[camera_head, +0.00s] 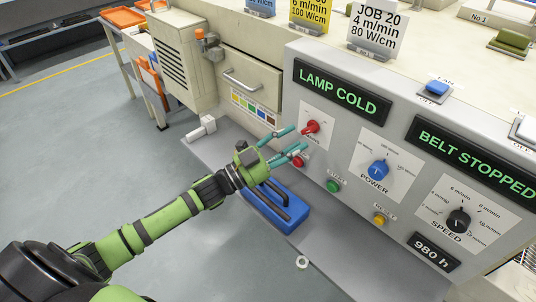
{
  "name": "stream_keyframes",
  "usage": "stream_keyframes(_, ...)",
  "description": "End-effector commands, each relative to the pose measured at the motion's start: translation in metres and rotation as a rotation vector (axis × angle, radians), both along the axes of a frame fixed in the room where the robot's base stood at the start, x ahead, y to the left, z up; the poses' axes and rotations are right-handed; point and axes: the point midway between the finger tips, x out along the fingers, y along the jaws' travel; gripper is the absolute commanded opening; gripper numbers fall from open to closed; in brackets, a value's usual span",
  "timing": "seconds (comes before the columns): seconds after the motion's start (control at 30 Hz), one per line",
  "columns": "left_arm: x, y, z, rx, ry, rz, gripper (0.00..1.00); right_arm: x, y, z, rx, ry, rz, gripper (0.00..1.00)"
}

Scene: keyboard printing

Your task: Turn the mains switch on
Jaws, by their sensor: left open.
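The mains switch (310,127) is a red rotary knob on a white plate at the left end of the grey control panel (345,125). Its pointer is tilted, and its label is partly hidden by my gripper. My left gripper (300,141) is open and empty, just below and left of the knob. Its teal fingers point toward the panel and appear apart from the knob, though the exact gap is hard to tell. The display (341,90) above reads LAMP COLD. My right gripper is not in view.
A red button (297,162) sits close by the lower finger. A green button (333,186), blue power knob (379,170), yellow button (380,220) and black speed knob (458,220) are further right. A blue case (290,219) lies on the shelf below my gripper.

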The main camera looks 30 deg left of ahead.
Motion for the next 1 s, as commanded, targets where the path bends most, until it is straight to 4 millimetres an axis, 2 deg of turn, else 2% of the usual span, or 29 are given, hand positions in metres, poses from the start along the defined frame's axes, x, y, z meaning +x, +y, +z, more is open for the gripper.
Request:
stream_keyframes(0.2,-0.037,0.027,-0.015,0.001,0.006,0.001,0.45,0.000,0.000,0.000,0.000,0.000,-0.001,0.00)
stream_keyframes(0.43,-0.062,0.045,-0.022,0.001,0.003,0.000,0.45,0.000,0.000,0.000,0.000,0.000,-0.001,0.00)
stream_keyframes(0.6,-0.069,0.051,-0.023,0.001,-0.001,0.000,0.45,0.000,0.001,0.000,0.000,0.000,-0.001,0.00)
stream_keyframes(1.0,-0.069,0.051,-0.023,0.001,-0.001,0.000,0.45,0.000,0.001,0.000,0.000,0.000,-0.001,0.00)
